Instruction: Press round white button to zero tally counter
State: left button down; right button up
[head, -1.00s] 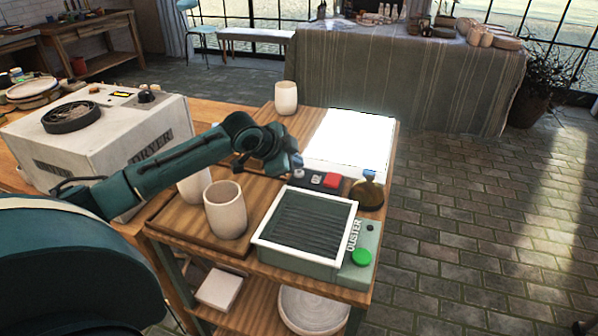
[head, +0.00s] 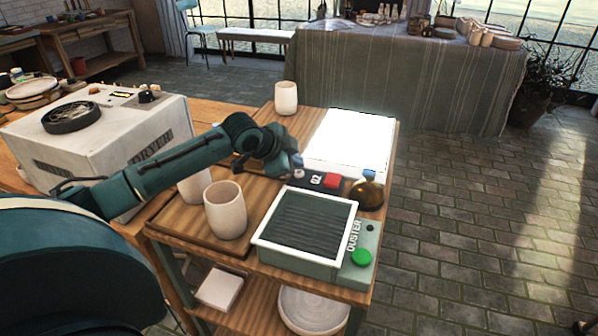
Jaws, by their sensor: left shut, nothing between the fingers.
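The tally counter (head: 333,190) is a dark, flat box on the wooden cart, with a small number display (head: 316,179) and a square red button (head: 332,181). The digits are too small to read surely. The round white button (head: 299,174) shows as a small pale spot at the counter's left end, partly hidden by my gripper. My left gripper (head: 297,161) is shut and empty, with its tips right at that button. I cannot tell whether they touch it. My right gripper is not in view.
A duster box (head: 305,262) with a green button (head: 361,257) is in front. A bright white panel (head: 350,140) lies behind. Pale cups (head: 225,212) stand left, under and beside my arm.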

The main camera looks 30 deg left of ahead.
pick_arm(q)
jog(key=shift+f, duration=0.1)
jog(key=shift+f, duration=0.3)
jog(key=shift+f, duration=0.45)
dwell(0.7)
jog(key=shift+r+p, duration=0.1)
jog(key=shift+p, duration=0.3)
jog(key=shift+r+p, duration=0.8)
jog(key=shift+p, duration=0.25)
